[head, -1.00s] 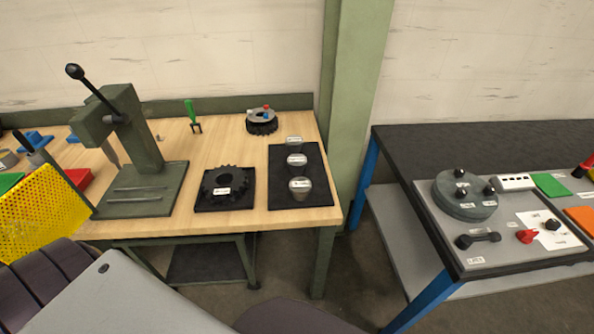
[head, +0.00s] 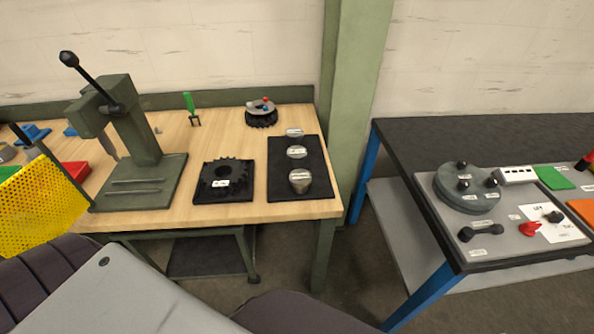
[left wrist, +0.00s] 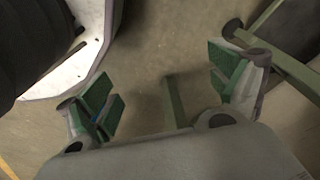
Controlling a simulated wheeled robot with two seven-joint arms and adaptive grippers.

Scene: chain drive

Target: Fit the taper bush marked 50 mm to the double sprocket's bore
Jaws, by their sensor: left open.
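The double sprocket (head: 238,172) is a dark toothed wheel with a white label, lying on a black mat on the wooden bench in the head view. Three silvery taper bushes stand in a row on another black mat to its right: a near one (head: 300,181), a middle one (head: 297,152) and a far one (head: 294,132). Each has a white label, too small to read. My right gripper is not in view.
A green arbor press (head: 145,150) stands left of the sprocket. A second dark sprocket assembly (head: 261,113) and a green-handled tool (head: 190,106) lie behind. A yellow perforated guard (head: 38,208) is at left. A separate dark table (head: 420,145) stands right, past a green post (head: 351,100).

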